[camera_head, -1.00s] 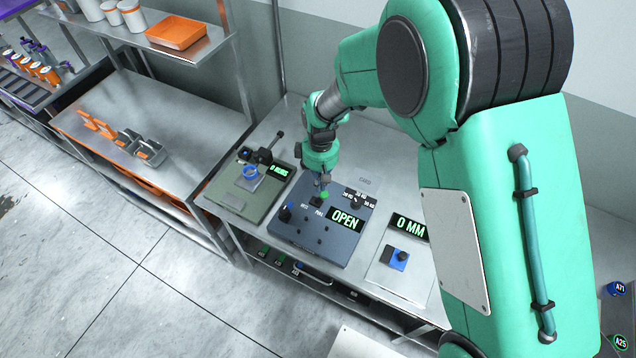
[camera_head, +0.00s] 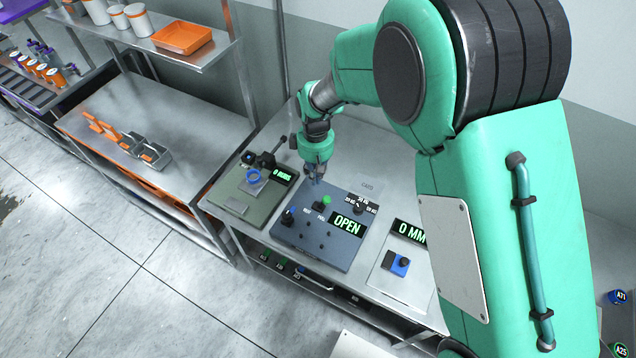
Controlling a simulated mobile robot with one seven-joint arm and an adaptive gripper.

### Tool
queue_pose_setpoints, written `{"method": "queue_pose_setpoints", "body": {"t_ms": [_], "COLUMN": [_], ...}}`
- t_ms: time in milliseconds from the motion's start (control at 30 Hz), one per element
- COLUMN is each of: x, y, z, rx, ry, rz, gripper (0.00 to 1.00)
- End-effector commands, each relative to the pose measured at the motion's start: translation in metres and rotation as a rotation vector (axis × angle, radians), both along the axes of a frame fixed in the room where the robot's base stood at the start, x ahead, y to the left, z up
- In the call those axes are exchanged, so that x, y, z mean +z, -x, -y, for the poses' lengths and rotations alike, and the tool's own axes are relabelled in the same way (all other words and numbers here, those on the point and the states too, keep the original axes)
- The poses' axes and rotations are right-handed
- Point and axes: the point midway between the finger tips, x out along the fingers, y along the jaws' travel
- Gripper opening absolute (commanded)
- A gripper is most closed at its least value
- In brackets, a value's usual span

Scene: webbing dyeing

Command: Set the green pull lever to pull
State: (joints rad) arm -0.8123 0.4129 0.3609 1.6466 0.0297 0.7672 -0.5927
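The green pull lever (camera_head: 327,200) shows as a green knob on a dark mount on the blue-grey panel (camera_head: 340,262). Small white labels stand in front of it, one on the left and PULL on the right. The knob leans toward the right, on the PULL label's side. A display (camera_head: 347,225) on the panel reads OPEN. My gripper (camera_head: 317,181) points down just behind and left of the knob, above the panel's back edge. It appears apart from the knob. Its fingers are too small to tell whether they are open or shut.
A green panel with a blue ring (camera_head: 253,176) and a black-handled lever stands left. A panel with a blue-based knob (camera_head: 401,262) and a 0 MM display (camera_head: 411,231) stands right.

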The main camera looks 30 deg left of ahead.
Motion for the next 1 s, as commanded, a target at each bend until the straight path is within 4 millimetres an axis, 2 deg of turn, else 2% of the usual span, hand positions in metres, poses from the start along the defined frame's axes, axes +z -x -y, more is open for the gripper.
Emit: {"method": "queue_pose_setpoints", "body": {"t_ms": [300,500,700,1000], "x": [0.05,0.071,0.079,0.079], "y": [-0.003,-0.004,-0.004,-0.004], "z": [0.018,0.026,0.029,0.029], "rx": [0.0,-0.001,0.0,0.0], "ry": [-0.001,0.0,0.0,0.0], "rz": [0.001,0.0,0.0,0.0], "gripper": [0.0,0.0,0.0,0.0]}}
